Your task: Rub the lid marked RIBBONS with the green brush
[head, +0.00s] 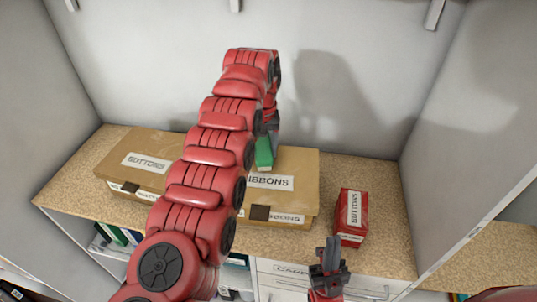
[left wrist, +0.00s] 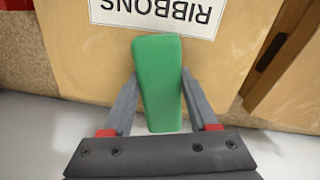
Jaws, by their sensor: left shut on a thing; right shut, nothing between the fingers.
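The cardboard box whose lid is marked RIBBONS (head: 300,171) sits on the shelf, partly hidden by my left arm. Its lid label shows upside down in the left wrist view (left wrist: 155,12). My left gripper (head: 270,128) is shut on the green brush (head: 264,152). In the left wrist view the green brush (left wrist: 158,80) is between the fingers, its far end over the lid beside the label. I cannot tell whether the brush touches the lid. My right gripper (head: 332,250) is shut and empty, in front of the shelf's front edge.
A second cardboard box marked BUTTONS (head: 147,160) is left of the RIBBONS box. Drawers (head: 290,269) and folders (head: 115,236) are below. Bare shelf (head: 385,220) shows at right; walls close both sides.

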